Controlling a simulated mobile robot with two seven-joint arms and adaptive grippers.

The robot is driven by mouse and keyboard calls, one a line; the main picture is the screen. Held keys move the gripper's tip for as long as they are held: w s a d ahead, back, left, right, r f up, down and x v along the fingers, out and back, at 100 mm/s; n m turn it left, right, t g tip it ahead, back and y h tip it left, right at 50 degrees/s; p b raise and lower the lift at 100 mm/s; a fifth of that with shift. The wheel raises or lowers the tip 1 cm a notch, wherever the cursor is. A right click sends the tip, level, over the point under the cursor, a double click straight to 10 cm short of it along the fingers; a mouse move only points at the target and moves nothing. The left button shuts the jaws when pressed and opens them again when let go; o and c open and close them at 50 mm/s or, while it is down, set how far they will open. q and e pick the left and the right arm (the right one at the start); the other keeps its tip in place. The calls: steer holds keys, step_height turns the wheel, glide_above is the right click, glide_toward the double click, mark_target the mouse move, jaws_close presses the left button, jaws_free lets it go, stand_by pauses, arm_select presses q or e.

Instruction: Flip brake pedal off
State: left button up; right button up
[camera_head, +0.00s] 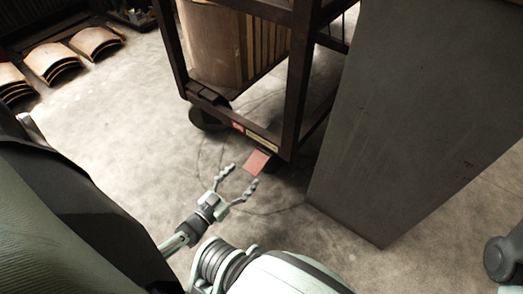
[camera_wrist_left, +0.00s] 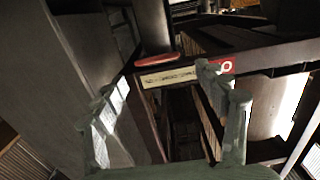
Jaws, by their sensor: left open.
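The brake pedal is a flat red plate (camera_head: 256,162) at the lower corner of a dark cart (camera_head: 289,110), next to a wheel. In the left wrist view the red pedal (camera_wrist_left: 154,60) shows as a thin red edge beyond the fingers, just above a pale label strip (camera_wrist_left: 168,77). My left gripper (camera_head: 240,178) is open and empty, its fingertips just short of the pedal, with one finger to each side. Its fingers also show in the left wrist view (camera_wrist_left: 163,85). I see no contact with the pedal. My right gripper is not in view.
A big grey panel (camera_head: 400,120) stands close to the right of the pedal. The cart carries a wooden curved load (camera_head: 212,45) and has a dark caster (camera_head: 206,118). Curved wooden pieces (camera_head: 55,60) lie at the far left. The floor left of the cart is clear.

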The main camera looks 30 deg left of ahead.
mark_target(256, 163)
arm_select(q)
steer(key=shift+w+d+b, duration=0.2)
steer(key=shift+w+b, duration=0.2)
steer(key=shift+w, duration=1.55)
steer(key=shift+w+d+b, duration=0.15)
steer(key=shift+w+b, duration=0.2)
steer(key=shift+w, duration=1.55)
